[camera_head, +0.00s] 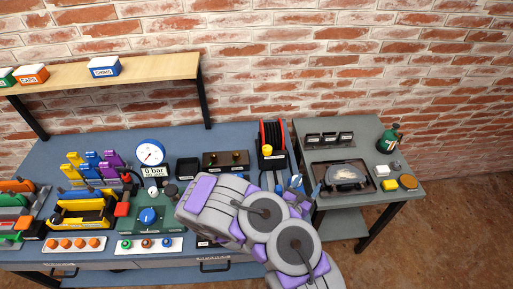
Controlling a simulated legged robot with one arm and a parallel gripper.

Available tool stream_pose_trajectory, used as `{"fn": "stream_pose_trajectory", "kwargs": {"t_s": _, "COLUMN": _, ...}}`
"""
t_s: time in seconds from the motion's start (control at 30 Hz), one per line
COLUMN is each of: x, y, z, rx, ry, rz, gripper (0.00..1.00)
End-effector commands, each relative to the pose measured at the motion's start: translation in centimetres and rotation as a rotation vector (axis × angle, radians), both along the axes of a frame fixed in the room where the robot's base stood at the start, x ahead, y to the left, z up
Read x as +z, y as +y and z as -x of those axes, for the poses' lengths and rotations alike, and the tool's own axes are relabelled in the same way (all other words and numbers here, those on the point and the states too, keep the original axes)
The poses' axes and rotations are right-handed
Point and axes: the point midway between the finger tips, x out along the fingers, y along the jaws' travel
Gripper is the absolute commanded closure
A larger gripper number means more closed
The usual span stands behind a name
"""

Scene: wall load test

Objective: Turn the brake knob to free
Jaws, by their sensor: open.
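A reel (272,138) with red flanges and a black drum stands at the back right of the blue bench. A small yellow knob (267,150) sits on its front; it looks like the brake knob, but its markings and setting are too small to read. My arm covers the bench in front of the reel. My gripper (297,187) is at the arm's far side, in front and to the right of the reel, apart from the yellow knob. It is partly hidden by the arm; its jaws are open and no held thing shows.
A green box with a blue knob (149,216) and a round gauge (150,153) stand left of my arm. A grey side table (335,208) at right holds a tray, blocks and a green bottle (389,140). A wooden shelf (150,68) hangs at upper left.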

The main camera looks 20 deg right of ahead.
Motion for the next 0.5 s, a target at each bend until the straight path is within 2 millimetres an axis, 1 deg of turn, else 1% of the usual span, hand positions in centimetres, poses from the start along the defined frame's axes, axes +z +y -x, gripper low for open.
{"fn": "stream_pose_trajectory", "kwargs": {"t_s": 0.03, "x": -0.3, "y": 2.8, "z": -1.9, "rx": 0.127, "ry": 0.003, "rz": 0.017, "gripper": 0.32}}
{"fn": "stream_pose_trajectory", "kwargs": {"t_s": 0.07, "x": -0.5, "y": 4.7, "z": -3.0, "rx": 0.197, "ry": -0.002, "rz": 0.020, "gripper": 0.32}}
{"fn": "stream_pose_trajectory", "kwargs": {"t_s": 0.1, "x": -0.7, "y": 6.9, "z": -4.1, "rx": 0.282, "ry": -0.008, "rz": 0.026, "gripper": 0.32}}
{"fn": "stream_pose_trajectory", "kwargs": {"t_s": 0.2, "x": -1.2, "y": 11.7, "z": -5.8, "rx": 0.430, "ry": -0.014, "rz": 0.026, "gripper": 0.32}}
{"fn": "stream_pose_trajectory", "kwargs": {"t_s": 0.23, "x": -1.4, "y": 12.7, "z": -6.0, "rx": 0.457, "ry": -0.015, "rz": 0.025, "gripper": 0.32}}
{"fn": "stream_pose_trajectory", "kwargs": {"t_s": 0.3, "x": -1.5, "y": 14.2, "z": -6.4, "rx": 0.496, "ry": -0.018, "rz": 0.023, "gripper": 0.32}}
{"fn": "stream_pose_trajectory", "kwargs": {"t_s": 0.37, "x": -1.6, "y": 14.7, "z": -6.7, "rx": 0.509, "ry": -0.020, "rz": 0.023, "gripper": 0.32}}
{"fn": "stream_pose_trajectory", "kwargs": {"t_s": 0.43, "x": -1.7, "y": 14.4, "z": -7.1, "rx": 0.509, "ry": -0.022, "rz": 0.020, "gripper": 0.32}}
{"fn": "stream_pose_trajectory", "kwargs": {"t_s": 0.5, "x": -1.8, "y": 13.5, "z": -7.6, "rx": 0.504, "ry": -0.024, "rz": 0.015, "gripper": 0.32}}
